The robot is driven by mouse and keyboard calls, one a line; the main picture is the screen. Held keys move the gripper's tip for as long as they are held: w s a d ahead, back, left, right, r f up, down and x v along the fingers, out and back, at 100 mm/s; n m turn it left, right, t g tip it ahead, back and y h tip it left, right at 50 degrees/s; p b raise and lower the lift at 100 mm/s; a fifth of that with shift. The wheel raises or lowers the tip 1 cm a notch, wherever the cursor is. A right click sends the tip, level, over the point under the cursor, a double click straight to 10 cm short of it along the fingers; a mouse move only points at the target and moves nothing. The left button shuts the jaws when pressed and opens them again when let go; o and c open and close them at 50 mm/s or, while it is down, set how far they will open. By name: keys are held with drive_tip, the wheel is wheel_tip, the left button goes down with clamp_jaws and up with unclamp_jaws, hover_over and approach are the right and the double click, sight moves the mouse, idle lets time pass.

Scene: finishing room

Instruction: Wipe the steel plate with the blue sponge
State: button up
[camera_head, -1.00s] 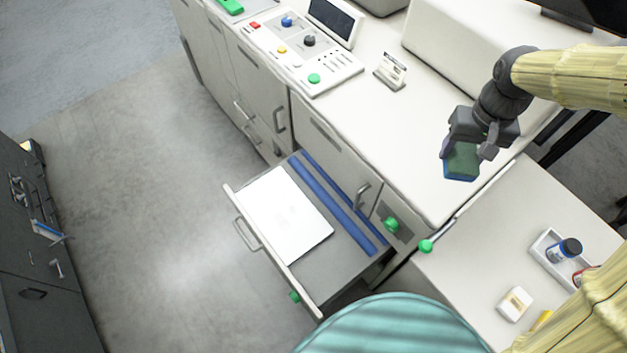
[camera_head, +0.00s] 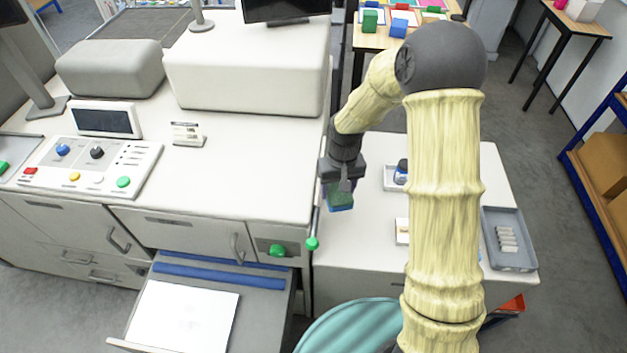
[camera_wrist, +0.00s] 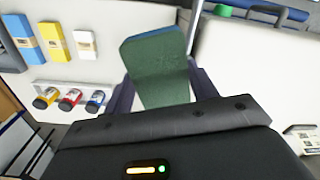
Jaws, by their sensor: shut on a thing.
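My gripper (camera_head: 340,184) is shut on the blue sponge (camera_head: 340,201), a block with a blue side and a dark green face. The wrist view shows the sponge (camera_wrist: 158,66) between the two fingers, its green face toward the camera. The gripper holds it in the air near the right end of the white counter, by the side table. The steel plate appears to be the bright, pale flat sheet (camera_head: 182,318) in the open drawer at the lower left. The sponge is well apart from it. The plate's lower edge is cut off by the picture.
The open drawer (camera_head: 262,303) has blue strips at its back. Green knobs (camera_head: 312,243) stick out by the counter's right end. The side table (camera_head: 355,262) carries a tray of bottles and blue, yellow and white blocks (camera_wrist: 54,42). A teal round surface (camera_head: 350,328) is in front.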

drive_tip(key=d+f+m+b, duration=0.1)
drive_tip(key=d+f+b, duration=0.3)
drive_tip(key=f, duration=0.5)
drive_tip(key=d+f+m+b, duration=0.2)
drive_tip(key=d+f+b, duration=0.3)
drive_tip(key=d+f, duration=0.2)
drive_tip(key=shift+f, duration=0.95)
drive_tip(key=shift+s, duration=0.1)
drive_tip(key=shift+d, duration=0.1)
